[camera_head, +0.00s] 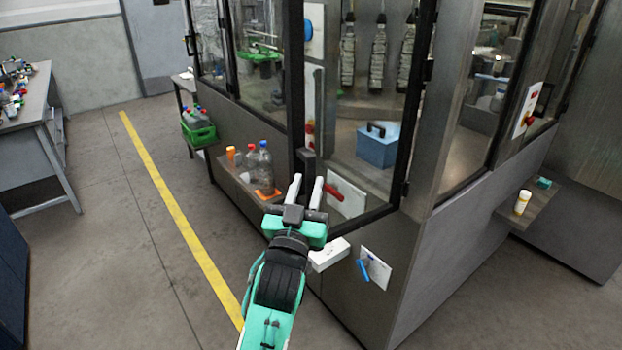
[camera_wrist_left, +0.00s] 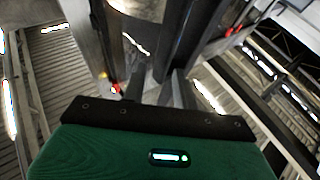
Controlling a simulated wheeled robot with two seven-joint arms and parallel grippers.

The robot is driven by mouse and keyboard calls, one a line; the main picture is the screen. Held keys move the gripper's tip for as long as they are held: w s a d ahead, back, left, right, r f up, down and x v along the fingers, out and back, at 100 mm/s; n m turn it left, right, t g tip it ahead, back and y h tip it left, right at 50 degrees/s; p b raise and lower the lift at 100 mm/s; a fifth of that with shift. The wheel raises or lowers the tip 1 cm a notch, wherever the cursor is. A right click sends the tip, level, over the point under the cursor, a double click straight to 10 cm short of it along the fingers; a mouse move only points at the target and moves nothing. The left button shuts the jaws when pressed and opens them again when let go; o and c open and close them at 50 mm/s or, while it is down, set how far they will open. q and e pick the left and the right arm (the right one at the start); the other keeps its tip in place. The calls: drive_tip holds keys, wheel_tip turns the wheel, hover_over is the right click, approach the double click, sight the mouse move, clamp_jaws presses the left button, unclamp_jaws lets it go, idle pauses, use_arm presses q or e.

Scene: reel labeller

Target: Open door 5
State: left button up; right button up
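The machine has glazed doors in black frames, and I can read no door number. The nearest door (camera_head: 397,150) looks shut, with a dark upright handle (camera_head: 307,160) low on its left edge. My left gripper (camera_head: 307,184) is in front of this handle's lower end, with its two pale fingers apart. In the left wrist view the fingers (camera_wrist_left: 157,88) are also apart, and a dark upright bar (camera_wrist_left: 173,40) stands just beyond them. I cannot tell whether the fingers touch or straddle the handle. My right gripper is out of view.
A shelf (camera_head: 237,183) with bottles (camera_head: 264,165) juts out left of my gripper. A white box (camera_head: 329,255) and a plate with a blue lever (camera_head: 363,270) are on the panel below. A blue box (camera_head: 377,146) is inside.

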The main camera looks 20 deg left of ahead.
use_arm(q)
drive_tip(key=b+v, duration=0.3)
drive_tip(key=v, duration=0.6)
drive_tip(key=shift+s, duration=0.25)
